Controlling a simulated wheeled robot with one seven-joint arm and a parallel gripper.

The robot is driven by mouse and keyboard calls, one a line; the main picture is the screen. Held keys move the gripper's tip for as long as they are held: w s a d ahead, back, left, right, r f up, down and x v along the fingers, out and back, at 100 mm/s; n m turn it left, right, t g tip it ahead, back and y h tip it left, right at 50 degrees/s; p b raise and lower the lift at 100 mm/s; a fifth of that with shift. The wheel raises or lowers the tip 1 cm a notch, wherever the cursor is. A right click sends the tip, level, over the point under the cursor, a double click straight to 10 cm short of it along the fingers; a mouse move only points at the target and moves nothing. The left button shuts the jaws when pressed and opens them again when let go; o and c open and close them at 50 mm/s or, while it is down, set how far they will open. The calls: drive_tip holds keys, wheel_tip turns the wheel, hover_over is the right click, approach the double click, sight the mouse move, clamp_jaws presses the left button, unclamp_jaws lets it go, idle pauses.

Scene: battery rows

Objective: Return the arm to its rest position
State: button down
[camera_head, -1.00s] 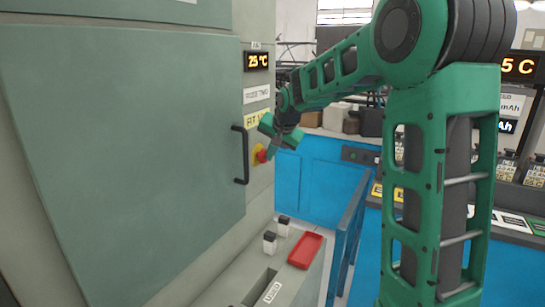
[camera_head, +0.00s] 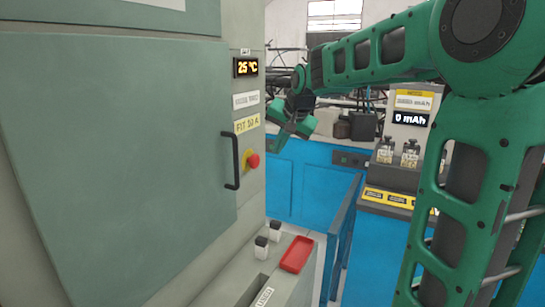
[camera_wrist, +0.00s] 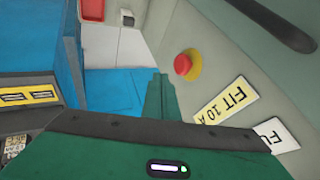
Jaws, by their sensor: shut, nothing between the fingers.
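My green arm reaches in from the right in the head view, its forearm roughly level and bent down at the wrist. My gripper (camera_head: 281,137) hangs in the air to the right of the grey-green cabinet, clear of its door handle and red button. It is shut and holds nothing. In the wrist view my gripper (camera_wrist: 161,80) points toward the blue panel and floor, with the cabinet face to its right. The fingertips are small and partly hidden by the wrist in the head view.
The cabinet (camera_head: 120,150) has a black handle (camera_head: 231,162) and a red button (camera_head: 253,161). A red tray (camera_head: 297,254) and two small bottles sit on the ledge below. A blue railing (camera_head: 343,235) stands right of it. A counter with meters and jars (camera_head: 405,152) is behind.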

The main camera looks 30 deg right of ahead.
drive_tip(key=shift+s+r, duration=0.45)
drive_tip(key=shift+r, duration=0.1)
drive_tip(key=s+f+n+g, duration=0.1)
drive_tip(key=s+f, duration=0.5)
drive_tip(key=s, duration=0.6)
drive_tip(key=s+f+n+g, duration=0.1)
drive_tip(key=s+f+g, duration=0.3)
drive_tip(key=s, duration=0.9)
drive_tip(key=s+f+n+g, duration=0.1)
drive_tip(key=s+f+g, duration=0.1)
drive_tip(key=s+f, duration=0.6)
drive_tip(key=s, duration=0.5)
drive_tip(key=shift+d+f+y, duration=0.25)
drive_tip(key=shift+d+y, duration=0.15)
drive_tip(key=shift+g, duration=0.3)
drive_tip(key=shift+w+f, duration=0.25)
drive_tip(key=shift+w, duration=0.4)
